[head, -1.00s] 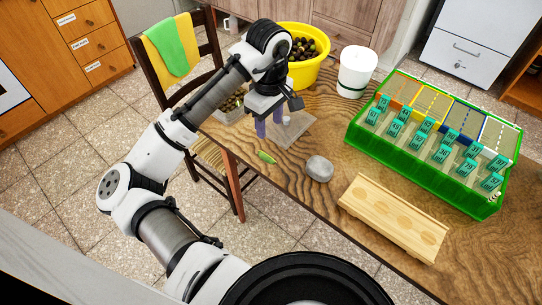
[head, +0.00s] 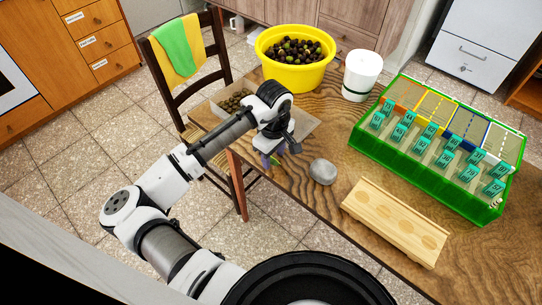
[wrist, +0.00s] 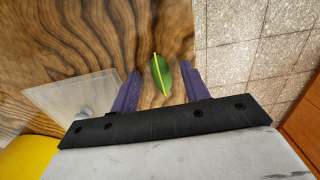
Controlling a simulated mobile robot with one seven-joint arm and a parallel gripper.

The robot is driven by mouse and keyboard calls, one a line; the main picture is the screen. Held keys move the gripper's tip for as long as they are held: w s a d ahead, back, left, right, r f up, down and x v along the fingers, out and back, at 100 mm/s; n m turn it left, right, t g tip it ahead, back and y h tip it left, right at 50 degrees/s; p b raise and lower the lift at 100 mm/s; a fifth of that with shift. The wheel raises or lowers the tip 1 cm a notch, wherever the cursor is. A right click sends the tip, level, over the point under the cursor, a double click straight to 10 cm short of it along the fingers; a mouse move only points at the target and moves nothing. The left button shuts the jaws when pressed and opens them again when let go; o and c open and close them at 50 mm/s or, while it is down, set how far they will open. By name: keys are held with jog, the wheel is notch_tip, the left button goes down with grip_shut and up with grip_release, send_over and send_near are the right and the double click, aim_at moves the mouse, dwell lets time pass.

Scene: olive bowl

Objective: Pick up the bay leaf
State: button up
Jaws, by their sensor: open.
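The bay leaf (wrist: 160,74) is green with a yellow midrib. It lies on the wooden table (wrist: 90,40) close to the table's edge. In the wrist view it sits in the gap between the two purple fingers of my gripper (wrist: 161,72), with wood showing on both sides, so neither finger appears to touch it. My gripper is open and empty. In the head view my gripper (head: 271,160) is over the leaf's spot at the near table edge, and my arm and fingers mostly hide the leaf.
A grey stone (head: 323,171) sits just right of my gripper. A clear sheet (head: 303,126) lies behind it, with a tray of olives (head: 234,101) nearby. A yellow olive bowl (head: 292,77), white canister (head: 361,76), wooden board (head: 395,222) and green crate (head: 423,165) stand farther off.

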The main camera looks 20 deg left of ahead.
aim_at(273, 158)
grip_shut()
dwell(0.6)
notch_tip(273, 158, up, 20)
jog(key=shift+b, duration=0.4)
